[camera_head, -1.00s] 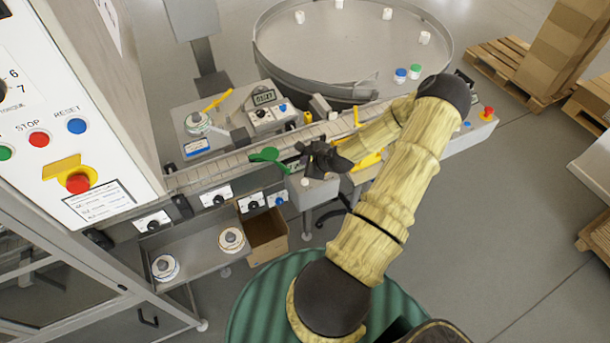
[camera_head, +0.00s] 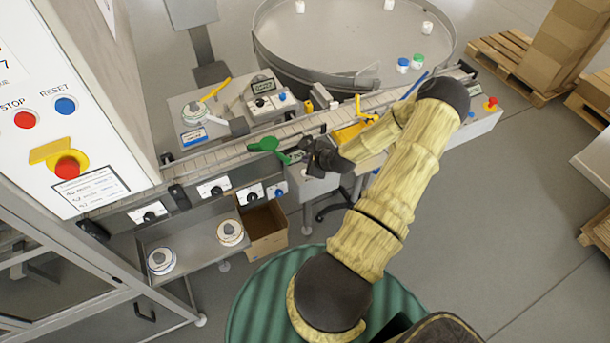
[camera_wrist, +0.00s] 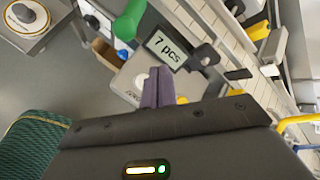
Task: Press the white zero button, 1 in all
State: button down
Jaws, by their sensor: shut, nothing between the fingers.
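A grey counter box with a display reading "7 pcs" (camera_wrist: 166,49) is in the wrist view. A pale round button (camera_wrist: 141,82) shows on its face just left of my fingers, partly covered by them; I take it for the white zero button. A yellow button (camera_wrist: 182,100) peeks out right of the fingers. My gripper (camera_wrist: 158,75) is shut and empty, its fingertips over the box face below the display; whether they touch it I cannot tell. In the head view my gripper (camera_head: 318,157) is beside the conveyor over the box and hides most of its face.
A green lever (camera_head: 265,145) stands close left of my gripper. The conveyor (camera_head: 225,159) runs behind it, with a yellow bin (camera_head: 350,133) to the right. An open cardboard box (camera_head: 266,238) and a steel shelf (camera_head: 195,249) are below left. A large round bowl (camera_head: 340,45) is behind.

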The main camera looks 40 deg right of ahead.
jog(key=shift+f+b, duration=1)
jog(key=shift+f, duration=0.85)
jog(key=shift+f, duration=0.1)
dwell(0.5)
jog(key=shift+f+b, duration=0.3)
jog(key=shift+f, duration=0.05)
jog(key=shift+f+b, duration=0.35)
jog(key=shift+f, duration=0.1)
dwell(0.8)
jog(key=shift+r+p, duration=0.65)
jog(key=shift+r, duration=0.3)
jog(key=shift+r+p, duration=1.9)
jog(key=shift+r, duration=0.65)
